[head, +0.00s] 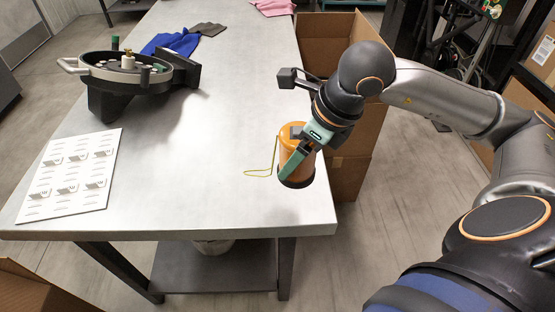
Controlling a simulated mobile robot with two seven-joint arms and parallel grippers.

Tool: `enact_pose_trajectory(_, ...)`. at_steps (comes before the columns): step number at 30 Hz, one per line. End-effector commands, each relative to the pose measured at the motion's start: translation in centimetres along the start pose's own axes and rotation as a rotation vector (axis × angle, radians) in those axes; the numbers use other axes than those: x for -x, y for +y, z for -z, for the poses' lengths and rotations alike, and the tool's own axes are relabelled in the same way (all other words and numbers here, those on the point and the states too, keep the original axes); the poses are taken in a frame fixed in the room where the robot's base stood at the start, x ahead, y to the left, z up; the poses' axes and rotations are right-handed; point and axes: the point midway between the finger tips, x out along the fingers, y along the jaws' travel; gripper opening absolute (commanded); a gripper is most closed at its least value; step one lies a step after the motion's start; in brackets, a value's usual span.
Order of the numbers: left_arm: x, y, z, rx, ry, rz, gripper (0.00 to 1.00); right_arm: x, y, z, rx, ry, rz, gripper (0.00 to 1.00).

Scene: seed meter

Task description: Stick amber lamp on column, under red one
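An orange cylinder with a dark base (286,143), which may be the amber lamp, is upright at the table's front right corner. A thin yellow wire loop (262,172) reaches out from its left side. My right gripper (293,168) comes down over it from the upper right. One green finger lies across the cylinder's front right side; the other finger is hidden, so I cannot tell whether it grips. No column and no red lamp can be made out. My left gripper is not in view.
The grey table (215,175) is clear in the middle. A black round device with a handle (128,72) stands at the back left. A white board with several tags (70,178) lies front left. Blue cloth (172,43) lies behind. Cardboard boxes (350,170) stand against the right side.

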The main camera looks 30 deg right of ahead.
Motion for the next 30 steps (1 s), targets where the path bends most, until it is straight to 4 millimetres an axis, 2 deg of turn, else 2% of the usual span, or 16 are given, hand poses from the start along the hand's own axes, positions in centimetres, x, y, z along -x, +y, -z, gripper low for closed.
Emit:
enact_pose_trajectory(1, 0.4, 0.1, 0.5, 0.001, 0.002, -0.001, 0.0, -0.6, -0.1, -0.9, 0.0, -0.001, -0.006, 0.3)
enact_pose_trajectory(4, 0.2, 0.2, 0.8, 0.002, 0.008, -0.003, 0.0, -3.3, -0.7, -1.2, -0.001, 0.006, -0.005, 0.3)
enact_pose_trajectory(9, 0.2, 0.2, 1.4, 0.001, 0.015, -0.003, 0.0, -6.0, -1.5, -2.0, -0.001, 0.002, -0.001, 0.3)
enact_pose_trajectory(16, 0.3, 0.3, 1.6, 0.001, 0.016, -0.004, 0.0, -8.1, -1.9, -2.5, 0.0, 0.004, -0.002, 0.3)
enact_pose_trajectory(21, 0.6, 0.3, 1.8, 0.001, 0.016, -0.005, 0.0, -10.1, -2.0, -1.6, 0.001, 0.004, 0.0, 0.3)
enact_pose_trajectory(30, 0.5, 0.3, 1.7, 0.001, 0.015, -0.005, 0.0, -10.3, -2.0, -1.5, 0.002, 0.0, 0.001, 0.3)
